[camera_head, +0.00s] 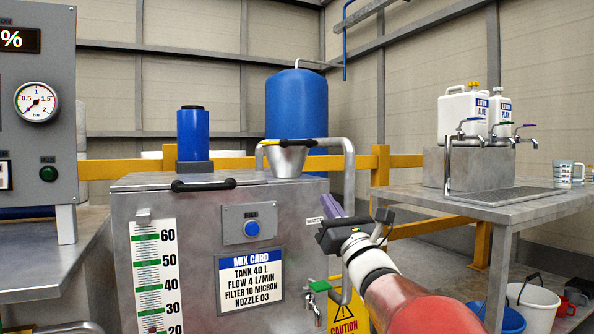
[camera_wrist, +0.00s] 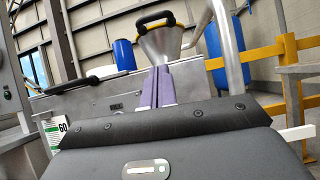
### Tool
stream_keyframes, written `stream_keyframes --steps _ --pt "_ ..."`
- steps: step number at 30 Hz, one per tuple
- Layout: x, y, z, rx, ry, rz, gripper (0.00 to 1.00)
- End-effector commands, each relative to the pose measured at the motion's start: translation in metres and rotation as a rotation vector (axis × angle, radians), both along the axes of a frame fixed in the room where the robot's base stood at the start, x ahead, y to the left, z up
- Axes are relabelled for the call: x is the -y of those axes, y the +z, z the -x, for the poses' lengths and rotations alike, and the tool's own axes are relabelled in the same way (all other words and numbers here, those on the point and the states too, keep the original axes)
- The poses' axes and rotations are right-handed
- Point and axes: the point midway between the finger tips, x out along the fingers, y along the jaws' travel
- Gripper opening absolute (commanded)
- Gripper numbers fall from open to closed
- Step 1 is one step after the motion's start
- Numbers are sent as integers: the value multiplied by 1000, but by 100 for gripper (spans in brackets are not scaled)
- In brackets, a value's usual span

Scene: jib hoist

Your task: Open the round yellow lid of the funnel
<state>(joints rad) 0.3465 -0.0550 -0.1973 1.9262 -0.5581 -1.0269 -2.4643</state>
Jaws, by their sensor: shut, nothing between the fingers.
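The metal funnel (camera_head: 287,160) stands on top of the grey tank at its right end. Its round yellow lid (camera_head: 268,142) lies flat over the funnel's mouth and carries a black handle (camera_head: 298,142). In the wrist view the funnel (camera_wrist: 164,45) is straight ahead, with the lid's black handle (camera_wrist: 155,17) on top and a yellow edge showing. My gripper (camera_head: 332,207) is in front of the tank, to the right of and below the funnel, apart from it. Its purple fingers (camera_wrist: 157,74) are together and empty, pointing toward the funnel.
A bent grey pipe (camera_head: 348,172) runs beside the funnel on the right, close to my gripper. The tank top has a black handle (camera_head: 203,185) at the front. A blue cylinder (camera_head: 193,134) stands behind. A tap (camera_head: 318,290) sticks out below. A table (camera_head: 470,202) stands at right.

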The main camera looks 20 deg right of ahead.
Motion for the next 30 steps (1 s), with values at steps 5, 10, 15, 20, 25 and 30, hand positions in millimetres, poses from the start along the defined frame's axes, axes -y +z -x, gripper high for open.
stream_keyframes --steps 5,10,15,20,25,30 --pt "0 7 -9 17 -9 44 0" --pt "-1 24 -33 17 -8 41 0" --pt "-3 45 -65 16 -7 39 0" --pt "-3 69 -85 17 -10 39 0" --pt "-3 89 -89 16 -10 37 0" --pt "-3 96 -90 15 -9 37 0"
